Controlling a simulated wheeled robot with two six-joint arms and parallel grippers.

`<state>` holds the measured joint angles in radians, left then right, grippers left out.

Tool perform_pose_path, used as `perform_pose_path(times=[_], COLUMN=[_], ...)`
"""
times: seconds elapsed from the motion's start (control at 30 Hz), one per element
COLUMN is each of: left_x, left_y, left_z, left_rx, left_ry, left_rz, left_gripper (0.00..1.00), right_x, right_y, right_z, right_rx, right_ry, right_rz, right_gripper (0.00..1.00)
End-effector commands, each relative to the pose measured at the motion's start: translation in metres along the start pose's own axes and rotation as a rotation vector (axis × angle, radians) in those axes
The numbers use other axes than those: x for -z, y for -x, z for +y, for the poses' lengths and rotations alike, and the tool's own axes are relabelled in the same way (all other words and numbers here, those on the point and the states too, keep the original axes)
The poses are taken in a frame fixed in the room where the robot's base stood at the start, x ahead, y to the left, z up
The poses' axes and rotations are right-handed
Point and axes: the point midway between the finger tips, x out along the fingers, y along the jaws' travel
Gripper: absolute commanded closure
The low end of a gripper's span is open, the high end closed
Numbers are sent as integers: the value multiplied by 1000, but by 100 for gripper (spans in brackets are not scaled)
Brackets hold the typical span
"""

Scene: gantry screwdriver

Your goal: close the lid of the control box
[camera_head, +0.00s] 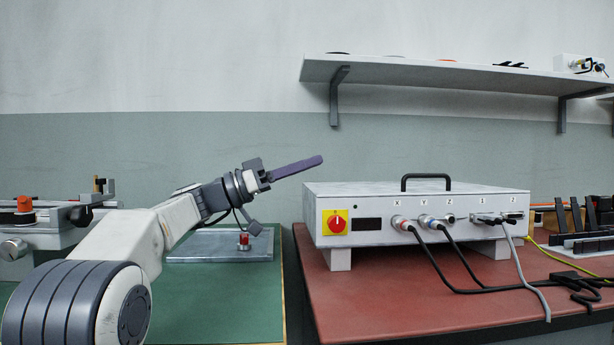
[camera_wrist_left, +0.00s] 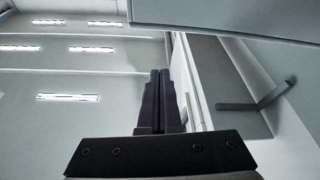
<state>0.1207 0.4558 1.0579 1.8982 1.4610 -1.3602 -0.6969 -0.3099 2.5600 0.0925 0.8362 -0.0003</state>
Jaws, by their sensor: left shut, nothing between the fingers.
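The control box (camera_head: 420,215) is a white case on short feet, with a red and yellow switch (camera_head: 335,222) and plugged cables on its front. Its lid (camera_head: 350,187), with a black handle (camera_head: 426,177), appears to lie flat on the case; I see no gap. My left gripper (camera_head: 318,160) comes in from the left, with dark fingers shut, empty and tilted upward. In the picture its tips are just above the box's left end, apparently apart from it. The shut fingers also show in the left wrist view (camera_wrist_left: 160,75). My right gripper is out of view.
The box stands on a red-brown bench top (camera_head: 400,290). Black and grey cables (camera_head: 470,285) hang in front of it. A wall shelf (camera_head: 450,76) runs above. A green-topped bench (camera_head: 210,300) is at left, with a gap between the benches.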

Motion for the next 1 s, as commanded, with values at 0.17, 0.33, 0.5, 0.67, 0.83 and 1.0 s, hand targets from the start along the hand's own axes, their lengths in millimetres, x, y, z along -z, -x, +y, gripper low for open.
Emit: perform_pose_path(times=[0.17, 0.33, 0.5, 0.67, 0.83, 1.0], left_x=[-16, -19, -19, -19, -19, -10], left_y=[5, 6, 6, 6, 6, 2], left_z=[-1, -1, 0, 0, 0, 2], left_rx=[-16, -23, -25, -25, -25, -26], left_ry=[-40, -61, -68, -68, -67, -68], left_rz=[0, 0, 0, 0, 0, 0], left_gripper=[100, 100, 100, 100, 100, 100], right_x=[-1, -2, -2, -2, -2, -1], right_y=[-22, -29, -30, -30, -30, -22], right_z=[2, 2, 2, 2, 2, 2], right_rx=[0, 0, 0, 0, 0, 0], right_ry=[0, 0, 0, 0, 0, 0], right_rz=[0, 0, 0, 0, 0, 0], right_gripper=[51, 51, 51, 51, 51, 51])
